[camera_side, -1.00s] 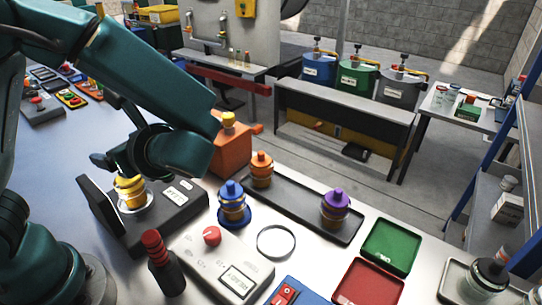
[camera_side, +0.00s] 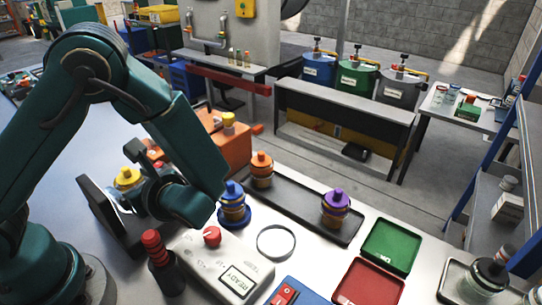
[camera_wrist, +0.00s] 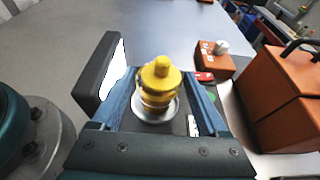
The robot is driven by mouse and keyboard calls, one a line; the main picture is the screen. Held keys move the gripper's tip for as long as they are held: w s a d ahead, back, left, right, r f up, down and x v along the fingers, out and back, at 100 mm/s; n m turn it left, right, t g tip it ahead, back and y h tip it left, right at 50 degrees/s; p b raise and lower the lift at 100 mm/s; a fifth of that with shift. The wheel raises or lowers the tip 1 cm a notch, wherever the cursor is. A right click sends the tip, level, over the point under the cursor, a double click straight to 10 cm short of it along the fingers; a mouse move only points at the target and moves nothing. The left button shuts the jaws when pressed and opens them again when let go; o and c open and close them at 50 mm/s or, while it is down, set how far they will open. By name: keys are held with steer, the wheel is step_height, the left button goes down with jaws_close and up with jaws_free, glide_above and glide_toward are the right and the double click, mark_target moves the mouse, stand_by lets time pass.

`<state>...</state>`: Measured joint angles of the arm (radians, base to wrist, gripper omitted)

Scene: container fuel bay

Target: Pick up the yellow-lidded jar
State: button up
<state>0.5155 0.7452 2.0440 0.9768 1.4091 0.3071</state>
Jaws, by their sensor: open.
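The yellow-lidded jar (camera_side: 127,178) stands upright on a round metal plate on the dark device at the left of the bench. In the side view my gripper (camera_side: 143,190) is close to the jar's right side, and my wrist hides part of the device. In the wrist view the jar (camera_wrist: 159,82) shows between the two blue fingers of my gripper (camera_wrist: 160,78), with a gap on each side. My gripper is open and holds nothing.
A black upright panel (camera_wrist: 100,78) stands close left of the jar. An orange box (camera_side: 228,148) stands behind my wrist. Blue-lidded (camera_side: 233,205), orange-lidded (camera_side: 261,170) and purple-lidded (camera_side: 335,208) jars stand to the right. A red-topped black post (camera_side: 160,265) is in front.

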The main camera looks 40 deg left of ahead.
steer(key=shift+a+f, duration=0.2)
steer(key=shift+a, duration=0.25)
jaws_close()
steer(key=shift+r, duration=0.2)
